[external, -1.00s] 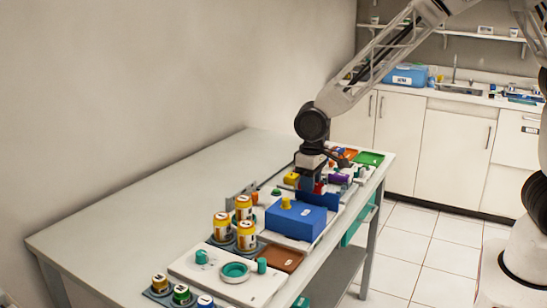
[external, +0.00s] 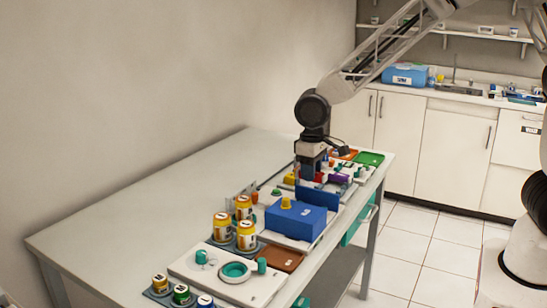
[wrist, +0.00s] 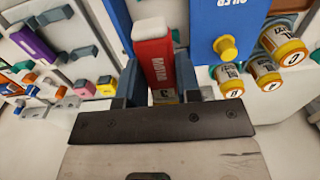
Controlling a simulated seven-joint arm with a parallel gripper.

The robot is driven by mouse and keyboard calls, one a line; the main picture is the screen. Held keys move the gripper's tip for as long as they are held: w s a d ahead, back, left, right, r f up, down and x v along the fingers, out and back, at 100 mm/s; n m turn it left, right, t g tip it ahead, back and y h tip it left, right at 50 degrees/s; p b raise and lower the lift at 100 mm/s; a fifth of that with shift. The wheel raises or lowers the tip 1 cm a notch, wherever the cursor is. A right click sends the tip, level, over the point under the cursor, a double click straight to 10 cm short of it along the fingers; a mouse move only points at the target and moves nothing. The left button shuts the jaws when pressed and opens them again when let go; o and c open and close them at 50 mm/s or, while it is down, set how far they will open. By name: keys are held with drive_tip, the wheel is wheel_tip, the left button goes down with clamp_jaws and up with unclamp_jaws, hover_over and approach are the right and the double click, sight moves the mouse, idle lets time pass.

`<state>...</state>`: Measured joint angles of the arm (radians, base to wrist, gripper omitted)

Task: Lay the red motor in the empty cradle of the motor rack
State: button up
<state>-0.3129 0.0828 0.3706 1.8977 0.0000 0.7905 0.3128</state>
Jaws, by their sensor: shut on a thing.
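The red motor (wrist: 152,52), a block with white lettering, stands out between the fingers of my gripper (wrist: 157,88) in the wrist view. The gripper is shut on it. In the external view my gripper (external: 312,176) is above the far half of the bench, just behind the blue box, and the motor shows as a small red patch (external: 319,177). A purple motor (wrist: 32,43) lies at the left of the wrist view, beside grey-blue cradle posts (wrist: 82,53) on a white base, which looks like the motor rack. The cradle floors are hard to make out.
A large blue box (external: 296,221) with a yellow knob stands close in front of my gripper. Several yellow-and-white jars (external: 245,235) stand left of it. An orange-brown tray (external: 280,258) and a green tray (external: 369,158) lie on the bench. The bench's left part is clear.

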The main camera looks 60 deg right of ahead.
drive_tip(key=shift+d, duration=0.15)
drive_tip(key=d+f, duration=0.2)
drive_tip(key=d, duration=1.3)
drive_tip(key=shift+d+f, duration=0.25)
drive_tip(key=shift+d, duration=0.1)
drive_tip(key=shift+f, duration=0.25)
drive_tip(key=shift+f, duration=3.3)
drive_tip(key=shift+f, duration=0.1)
drive_tip(key=o, duration=1)
wheel_tip(320, 180, up, 8)
